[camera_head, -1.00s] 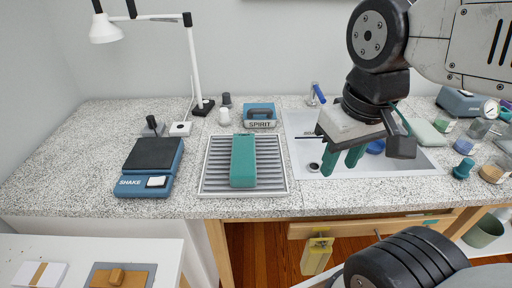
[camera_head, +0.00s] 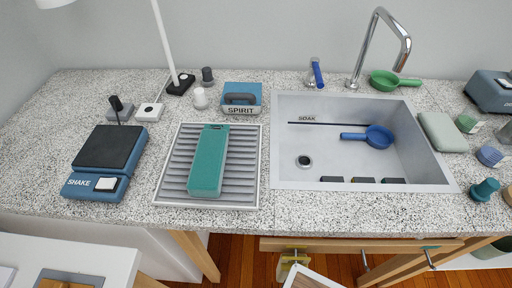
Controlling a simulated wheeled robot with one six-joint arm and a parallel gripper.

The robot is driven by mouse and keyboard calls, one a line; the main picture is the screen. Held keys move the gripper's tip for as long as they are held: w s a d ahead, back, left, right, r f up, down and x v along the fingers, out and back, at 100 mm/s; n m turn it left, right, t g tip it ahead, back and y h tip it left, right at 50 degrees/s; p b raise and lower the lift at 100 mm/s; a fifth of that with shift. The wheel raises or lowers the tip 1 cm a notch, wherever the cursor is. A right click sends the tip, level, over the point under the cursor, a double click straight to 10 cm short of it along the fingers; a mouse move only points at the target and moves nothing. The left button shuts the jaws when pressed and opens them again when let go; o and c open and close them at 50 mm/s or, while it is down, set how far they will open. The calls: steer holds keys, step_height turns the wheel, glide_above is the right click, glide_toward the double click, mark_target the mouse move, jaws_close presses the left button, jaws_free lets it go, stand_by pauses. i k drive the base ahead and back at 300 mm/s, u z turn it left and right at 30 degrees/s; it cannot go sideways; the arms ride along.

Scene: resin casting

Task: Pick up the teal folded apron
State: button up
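A long teal block-like bundle (camera_head: 209,160) with rounded edges and a small dark mark at its far end lies on the grey slatted drying rack (camera_head: 246,200). It is the only large teal thing on the counter and fits the folded apron, though no cloth folds can be made out. It lies lengthwise, slightly tilted, near the rack's middle, and nothing covers it. My gripper is not in view.
A blue SHAKE device (camera_head: 104,150) stands left of the rack and a SPIRIT box (camera_head: 242,98) behind it. The sink (camera_head: 330,140), holding a blue scoop (camera_head: 368,136), is to the right. A lamp (camera_head: 165,45) and a tall faucet (camera_head: 380,45) rise behind.

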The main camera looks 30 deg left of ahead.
mark_target(205, 178)
steer(key=z, duration=0.1)
steer(key=k, duration=0.4)
steer(key=u, duration=0.85)
steer(key=i, duration=0.5)
